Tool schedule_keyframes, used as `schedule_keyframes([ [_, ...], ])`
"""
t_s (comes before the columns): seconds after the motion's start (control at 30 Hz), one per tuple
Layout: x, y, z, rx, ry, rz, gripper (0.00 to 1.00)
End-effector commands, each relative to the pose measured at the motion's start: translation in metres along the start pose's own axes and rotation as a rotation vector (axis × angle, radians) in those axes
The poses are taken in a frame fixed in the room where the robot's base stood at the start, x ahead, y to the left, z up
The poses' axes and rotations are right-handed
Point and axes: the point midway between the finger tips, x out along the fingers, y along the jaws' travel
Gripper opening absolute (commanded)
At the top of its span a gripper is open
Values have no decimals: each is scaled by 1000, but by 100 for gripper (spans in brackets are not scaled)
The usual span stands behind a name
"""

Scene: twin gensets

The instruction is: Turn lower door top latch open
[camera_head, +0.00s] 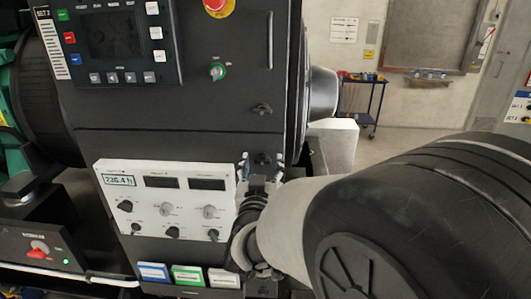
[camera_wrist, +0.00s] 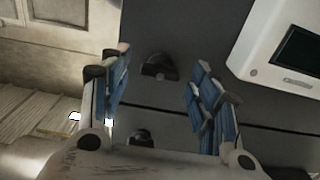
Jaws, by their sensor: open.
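The lower door top latch (camera_head: 262,158) is a small dark knob on the dark cabinet front, just below the seam between the doors. My gripper (camera_head: 262,167) is open in front of it, with one blue-padded finger on each side. In the wrist view, which looks turned over, the latch (camera_wrist: 159,67) shows between and slightly beyond the open fingers of my gripper (camera_wrist: 158,80). Gaps show on both sides of the latch, and I see no contact. My wrist and fingers hide part of the lower door in the head view.
The upper door's latch (camera_head: 262,110) sits just above the seam. A white meter panel (camera_head: 165,200) with knobs is left of my gripper. A cart (camera_head: 361,103) stands in the right background.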

Motion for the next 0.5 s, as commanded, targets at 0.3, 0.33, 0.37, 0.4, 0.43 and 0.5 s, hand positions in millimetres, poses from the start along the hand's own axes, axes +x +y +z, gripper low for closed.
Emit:
schedule_keyframes([
  [0.3, 0, 0, 0, 0, 0, 0, 37],
  [0.33, 0, 0, 0, 0, 0, 0, 35],
  [0.37, 0, 0, 0, 0, 0, 0, 33],
  [0.4, 0, 0, 0, 0, 0, 0, 31],
  [0.43, 0, 0, 0, 0, 0, 0, 29],
  [0.5, 0, 0, 0, 0, 0, 0, 24],
])
